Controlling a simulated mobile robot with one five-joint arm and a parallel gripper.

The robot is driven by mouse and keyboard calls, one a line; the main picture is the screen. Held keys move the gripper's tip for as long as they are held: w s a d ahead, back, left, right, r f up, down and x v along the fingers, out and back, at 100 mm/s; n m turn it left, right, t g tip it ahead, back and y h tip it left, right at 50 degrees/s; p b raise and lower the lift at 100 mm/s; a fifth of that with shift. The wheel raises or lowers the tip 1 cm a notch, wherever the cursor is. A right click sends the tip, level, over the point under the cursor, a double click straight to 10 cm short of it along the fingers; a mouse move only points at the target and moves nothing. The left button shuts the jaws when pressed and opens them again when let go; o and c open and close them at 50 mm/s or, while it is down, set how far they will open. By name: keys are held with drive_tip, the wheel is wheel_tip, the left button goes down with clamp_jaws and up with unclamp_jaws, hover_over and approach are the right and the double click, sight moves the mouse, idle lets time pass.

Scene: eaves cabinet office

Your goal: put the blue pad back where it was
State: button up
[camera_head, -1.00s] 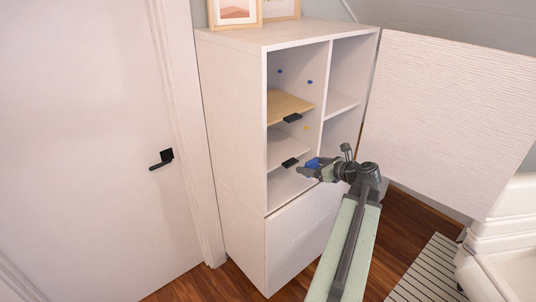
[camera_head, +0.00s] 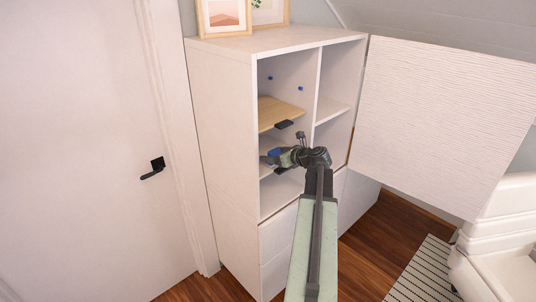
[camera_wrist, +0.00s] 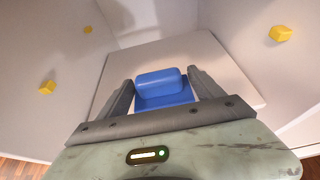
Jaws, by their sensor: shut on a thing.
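The blue pad (camera_wrist: 160,84) is between my gripper's two fingers (camera_wrist: 165,92) in the wrist view, gripped from its sides. In the head view the pad (camera_head: 274,153) is a small blue patch at my gripper (camera_head: 269,157), in the left bay of the white cabinet, below the wooden shelf (camera_head: 278,108). In the wrist view a white shelf board (camera_wrist: 165,52) lies beyond the pad. I cannot tell whether the pad touches it. My arm hides part of the lower bay.
Yellow pegs (camera_wrist: 47,87) (camera_wrist: 281,33) stick out of the bay's walls. An open cabinet door (camera_head: 440,120) stands to the right. Framed pictures (camera_head: 225,15) stand on top.

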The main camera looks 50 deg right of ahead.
sight(268, 153)
drive_tip(key=w, duration=0.3)
drive_tip(key=shift+w+d, duration=0.2)
drive_tip(key=shift+w, duration=0.15)
drive_tip(key=shift+s+a+f+b, duration=0.1)
drive_tip(key=shift+f+b, duration=0.35)
drive_tip(key=shift+s+r, duration=0.1)
drive_tip(key=shift+r, duration=0.05)
drive_tip(key=o, duration=1.5)
drive_tip(key=shift+c, duration=0.2)
